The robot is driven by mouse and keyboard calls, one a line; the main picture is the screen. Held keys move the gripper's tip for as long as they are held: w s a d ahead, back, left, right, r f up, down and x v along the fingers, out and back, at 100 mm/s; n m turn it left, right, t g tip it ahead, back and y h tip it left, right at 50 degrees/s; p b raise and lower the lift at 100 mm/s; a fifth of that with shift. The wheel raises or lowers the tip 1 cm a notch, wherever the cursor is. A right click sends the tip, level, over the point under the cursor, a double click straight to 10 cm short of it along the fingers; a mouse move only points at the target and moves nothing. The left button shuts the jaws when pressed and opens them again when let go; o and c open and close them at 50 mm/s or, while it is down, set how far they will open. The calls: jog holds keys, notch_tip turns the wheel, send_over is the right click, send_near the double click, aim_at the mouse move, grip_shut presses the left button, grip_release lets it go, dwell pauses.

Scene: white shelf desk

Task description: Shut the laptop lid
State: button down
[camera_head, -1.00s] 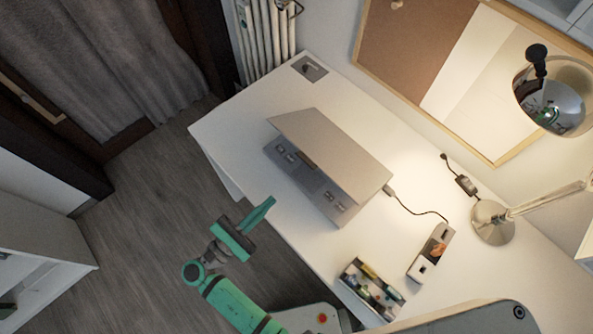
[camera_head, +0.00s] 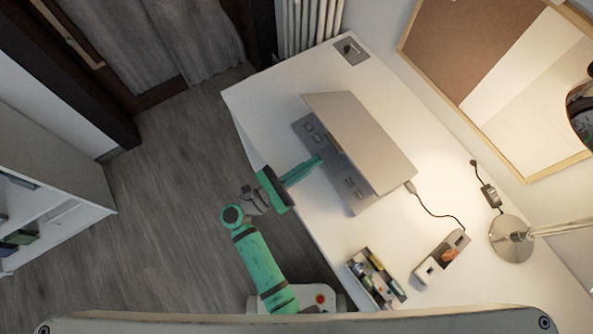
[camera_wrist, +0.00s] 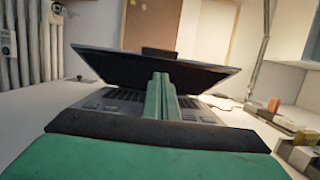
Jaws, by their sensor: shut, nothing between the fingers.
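The grey laptop lies on the white desk (camera_head: 268,118), with its lid (camera_head: 358,138) tilted partly open over the keyboard base (camera_head: 335,166). In the wrist view the dark underside of the lid (camera_wrist: 120,68) slants above the keyboard (camera_wrist: 125,100). My green gripper (camera_head: 318,160) is shut and empty, its fingers together. In the head view its tips overlap the front edge of the laptop, by the gap between lid and base. In the wrist view the fingers (camera_wrist: 161,82) point into that gap. I cannot tell whether they touch the laptop.
The desk left of the laptop is clear. A corkboard (camera_head: 470,50) is behind.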

aim_at(334, 144)
jog(key=d+r, duration=0.1)
jog(key=w+d+r, duration=0.1)
jog(key=shift+w+d+r, duration=0.15)
jog(key=shift+w+r, duration=0.1)
jog(key=shift+r, duration=0.05)
jog(key=shift+w+d+r, duration=0.1)
jog(key=shift+d+r, duration=0.15)
jog(key=shift+r, duration=0.3)
jog(key=shift+w, duration=0.1)
